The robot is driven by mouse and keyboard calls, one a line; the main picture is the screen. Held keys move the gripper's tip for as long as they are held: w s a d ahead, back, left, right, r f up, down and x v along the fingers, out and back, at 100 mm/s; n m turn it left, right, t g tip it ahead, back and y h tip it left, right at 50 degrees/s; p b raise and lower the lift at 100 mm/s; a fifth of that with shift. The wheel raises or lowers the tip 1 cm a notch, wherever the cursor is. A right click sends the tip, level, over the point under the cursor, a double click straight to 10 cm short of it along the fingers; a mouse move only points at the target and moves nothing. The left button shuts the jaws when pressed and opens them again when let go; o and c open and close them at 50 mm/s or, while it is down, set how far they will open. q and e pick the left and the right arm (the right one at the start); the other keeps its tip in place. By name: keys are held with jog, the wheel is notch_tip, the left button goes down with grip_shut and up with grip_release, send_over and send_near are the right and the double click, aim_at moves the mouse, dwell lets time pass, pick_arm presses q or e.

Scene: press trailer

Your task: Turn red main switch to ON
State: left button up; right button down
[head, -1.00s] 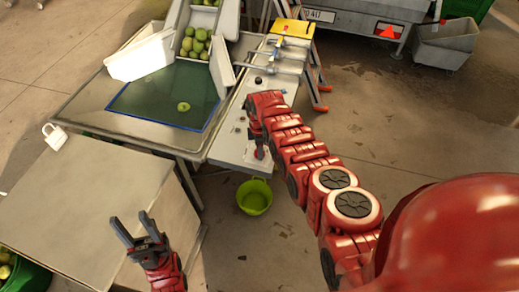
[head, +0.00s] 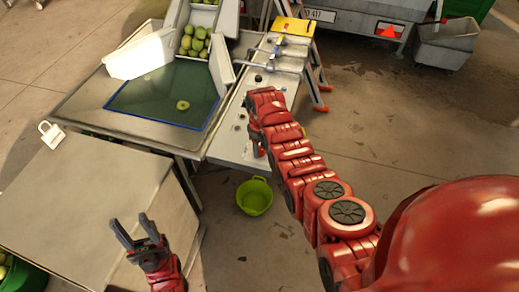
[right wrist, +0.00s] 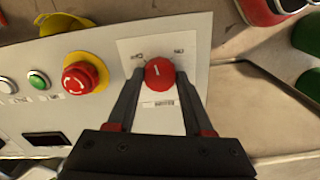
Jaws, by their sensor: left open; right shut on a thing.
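The red main switch (right wrist: 159,74) is a round red knob with a short white mark, on a white plate (right wrist: 186,42) of the control panel. One label sits on either side above it; the left seems to read OFF and the right ON, both small. My right gripper (right wrist: 157,78) has its two dark fingers on both sides of the knob, shut on it. In the head view my right gripper (head: 257,150) is at the panel's near end, and the knob is hidden there. My left gripper (head: 129,220) is open and empty, above the grey box's right part.
Beside the switch are a red emergency stop (right wrist: 85,76) on a yellow ring and a green button (right wrist: 38,80). A green bucket (head: 254,197) stands on the floor below. A sorting tray (head: 165,95) holds a green apple.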

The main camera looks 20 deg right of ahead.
jog(key=m+b, duration=0.1)
jog(key=m, duration=0.1)
jog(key=m+b, duration=0.3)
jog(key=m, duration=0.1)
jog(key=shift+f+m, duration=0.3)
jog(key=shift+r+m+b, duration=0.15)
jog(key=shift+m+b, duration=1.25)
jog(key=shift+m, duration=0.8)
jog(key=shift+c, duration=1.5)
grip_release()
jog(key=shift+r, duration=0.1)
jog(key=shift+r, duration=0.1)
